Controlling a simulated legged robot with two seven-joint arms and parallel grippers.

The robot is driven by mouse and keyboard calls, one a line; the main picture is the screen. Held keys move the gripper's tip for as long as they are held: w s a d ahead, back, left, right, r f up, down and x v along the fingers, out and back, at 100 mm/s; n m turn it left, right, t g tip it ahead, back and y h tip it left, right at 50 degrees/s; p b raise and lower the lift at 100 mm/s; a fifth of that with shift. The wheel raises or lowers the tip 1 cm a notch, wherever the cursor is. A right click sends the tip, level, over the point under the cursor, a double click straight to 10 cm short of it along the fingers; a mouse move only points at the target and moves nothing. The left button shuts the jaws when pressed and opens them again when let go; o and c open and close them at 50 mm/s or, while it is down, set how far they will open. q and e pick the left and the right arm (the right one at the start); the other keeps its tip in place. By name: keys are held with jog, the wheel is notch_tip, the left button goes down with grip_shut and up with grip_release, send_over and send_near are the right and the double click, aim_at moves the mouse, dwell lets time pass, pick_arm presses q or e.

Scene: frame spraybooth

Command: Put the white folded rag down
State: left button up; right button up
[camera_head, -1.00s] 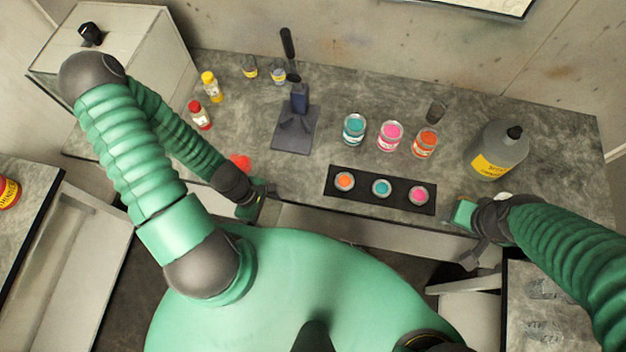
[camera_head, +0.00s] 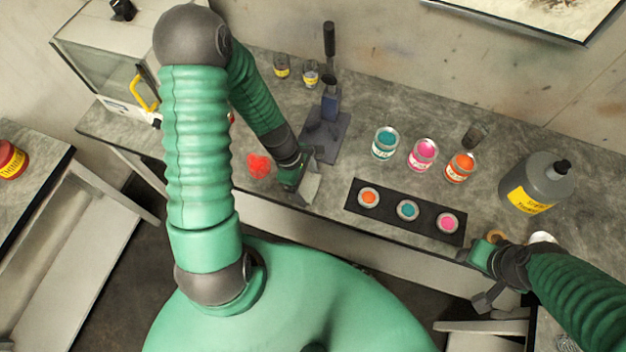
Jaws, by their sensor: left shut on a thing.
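My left gripper (camera_head: 300,183) is over the front part of the grey workbench, right of a red lump (camera_head: 258,166). It is shut on a small pale piece, the white folded rag (camera_head: 309,188), partly hidden by the gripper. I cannot tell whether the rag touches the bench top. My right gripper (camera_head: 474,257) is at the bench's front edge, right of the black strip; its jaws are too unclear to read.
A black strip (camera_head: 379,222) with three small colour pots lies near the front edge. Behind it stand teal (camera_head: 385,143), pink (camera_head: 422,155) and orange (camera_head: 461,167) cans. A grey jug (camera_head: 537,182) stands right. A dark press-like stand (camera_head: 327,134) is behind my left gripper.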

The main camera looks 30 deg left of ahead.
aim_at(312, 178)
pick_arm(q)
jog(key=w, duration=0.3)
jog(key=shift+a+f, duration=0.25)
jog(key=x, duration=0.1)
jog(key=p+x, duration=0.1)
jog(key=x, duration=0.1)
jog(key=shift+s+d, duration=0.15)
jog(key=shift+d, duration=0.35)
jog(key=shift+f, duration=0.15)
jog(key=o, duration=1)
jog(key=shift+a+f, duration=0.1)
jog(key=shift+a, duration=0.2)
jog(key=shift+c, duration=0.2)
jog(key=shift+o, duration=1)
jog(key=shift+a, duration=0.35)
pick_arm(e)
jog(key=shift+d+r, duration=0.1)
jog(key=shift+r, duration=0.65)
pick_arm(q)
jog(key=shift+d, duration=0.25)
pick_arm(e)
jog(key=shift+d, duration=0.1)
